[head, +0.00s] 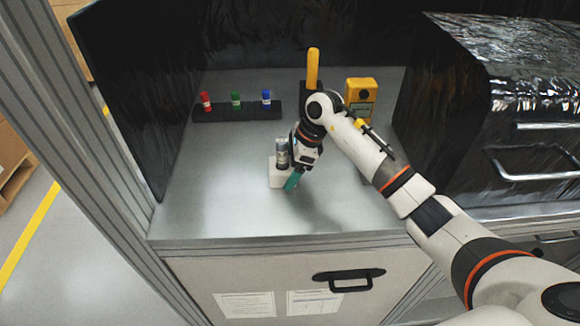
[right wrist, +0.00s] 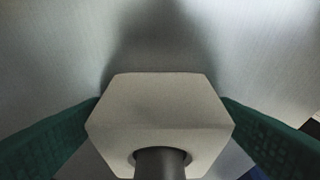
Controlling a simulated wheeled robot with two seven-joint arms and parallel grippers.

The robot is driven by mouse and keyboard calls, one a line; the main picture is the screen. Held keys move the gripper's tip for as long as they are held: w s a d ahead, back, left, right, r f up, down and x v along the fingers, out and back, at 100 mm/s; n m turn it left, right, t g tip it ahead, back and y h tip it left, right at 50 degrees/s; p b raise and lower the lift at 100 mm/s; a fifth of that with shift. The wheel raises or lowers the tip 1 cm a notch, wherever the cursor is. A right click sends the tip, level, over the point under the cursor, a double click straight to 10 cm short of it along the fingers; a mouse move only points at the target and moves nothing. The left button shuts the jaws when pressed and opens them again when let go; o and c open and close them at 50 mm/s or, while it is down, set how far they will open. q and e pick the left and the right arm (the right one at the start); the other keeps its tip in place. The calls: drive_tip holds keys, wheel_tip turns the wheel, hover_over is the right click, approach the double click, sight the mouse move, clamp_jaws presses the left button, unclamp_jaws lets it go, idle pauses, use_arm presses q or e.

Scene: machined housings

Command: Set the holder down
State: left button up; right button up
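The holder (head: 277,178) is a small white block on or just above the grey metal worktop, left of my right gripper in the head view. A grey metallic cylinder (head: 282,154) stands upright in it. In the right wrist view, the holder (right wrist: 158,105) sits between the two green fingers of my right gripper (right wrist: 160,125), which press against its sides. The cylinder (right wrist: 160,164) comes out of a round hole in it. My right gripper (head: 291,180) is shut on the holder. I cannot tell whether its underside touches the worktop. My left gripper is not in view.
A dark rack (head: 219,113) with red, green and blue capped items stands at the back left. A yellow device (head: 361,95) and a yellow handle (head: 313,68) stand behind my right arm. Dark panels wall the sides. The worktop (head: 210,200) is clear at front left.

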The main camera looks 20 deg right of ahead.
drive_tip(key=shift+r, duration=0.15)
drive_tip(key=shift+d+r, duration=0.15)
drive_tip(key=shift+r, duration=0.05)
drive_tip(key=b+v, duration=0.3)
drive_tip(key=v, duration=0.8)
drive_tip(key=shift+r, duration=0.2)
drive_tip(key=shift+s+d, duration=0.1)
